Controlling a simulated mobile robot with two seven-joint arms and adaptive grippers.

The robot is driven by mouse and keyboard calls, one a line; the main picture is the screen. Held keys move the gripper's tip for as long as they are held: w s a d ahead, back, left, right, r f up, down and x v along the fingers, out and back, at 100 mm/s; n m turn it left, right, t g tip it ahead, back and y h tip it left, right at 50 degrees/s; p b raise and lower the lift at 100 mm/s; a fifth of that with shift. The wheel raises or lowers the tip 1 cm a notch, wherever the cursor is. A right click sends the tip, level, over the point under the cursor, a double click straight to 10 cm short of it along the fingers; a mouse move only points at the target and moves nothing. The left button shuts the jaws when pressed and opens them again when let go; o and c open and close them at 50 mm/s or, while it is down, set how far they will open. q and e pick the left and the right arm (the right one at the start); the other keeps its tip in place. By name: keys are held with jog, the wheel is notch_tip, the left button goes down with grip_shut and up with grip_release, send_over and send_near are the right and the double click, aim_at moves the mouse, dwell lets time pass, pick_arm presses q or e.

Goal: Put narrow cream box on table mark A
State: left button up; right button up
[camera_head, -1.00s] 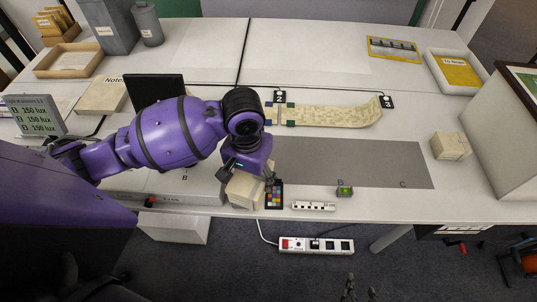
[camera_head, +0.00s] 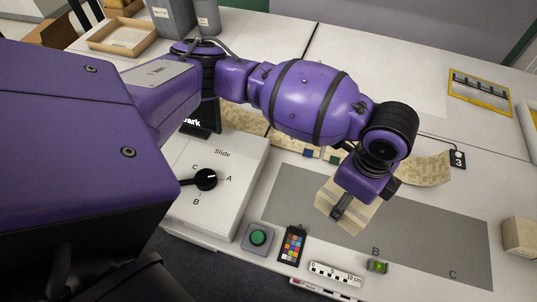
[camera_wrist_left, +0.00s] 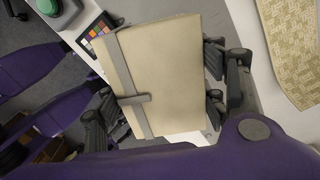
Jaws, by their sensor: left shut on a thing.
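The narrow cream box (camera_head: 327,200) is in my left gripper (camera_head: 364,202), over the left part of the grey mat (camera_head: 430,235). In the left wrist view the box (camera_wrist_left: 170,65), with a grey strap and crossbar, sits between the two fingers of the gripper (camera_wrist_left: 160,92). I cannot tell whether its underside touches the mat. Marks B (camera_head: 376,251) and C (camera_head: 453,274) show along the mat's front edge. No letter A shows on the mat. My right gripper is out of view.
A colour chart (camera_head: 292,244), a scale bar (camera_head: 335,274), a green-topped button (camera_head: 259,237) and a small green-lit device (camera_head: 377,267) line the front. A white slide box (camera_head: 225,165) with a dial is left. Another cream box (camera_head: 519,237) stands right. The mat's right part is clear.

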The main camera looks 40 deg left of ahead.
aim_at(330, 189)
pick_arm(q)
jog(key=a, duration=0.1)
jog(key=a+f, duration=0.1)
jog(key=a, duration=0.1)
jog(key=w+a+f, duration=0.1)
jog(key=shift+w+a+f, duration=0.1)
jog(key=shift+a, duration=0.25)
jog(key=a+f, duration=0.1)
jog(key=w+a+f, duration=0.1)
jog(key=f, duration=0.1)
jog(key=a+f, duration=0.1)
jog(key=f, duration=0.1)
jog(key=shift+w+a, duration=0.3)
jog(key=shift+a, duration=0.1)
jog(key=f, duration=0.2)
jog(key=a+f, duration=0.1)
jog(key=shift+w+f+b, duration=0.2)
jog(key=shift+f+b, duration=0.2)
jog(key=shift+d+f, duration=0.1)
jog(key=shift+f, duration=0.15)
jog(key=o, duration=1.5)
jog(key=shift+c, duration=0.2)
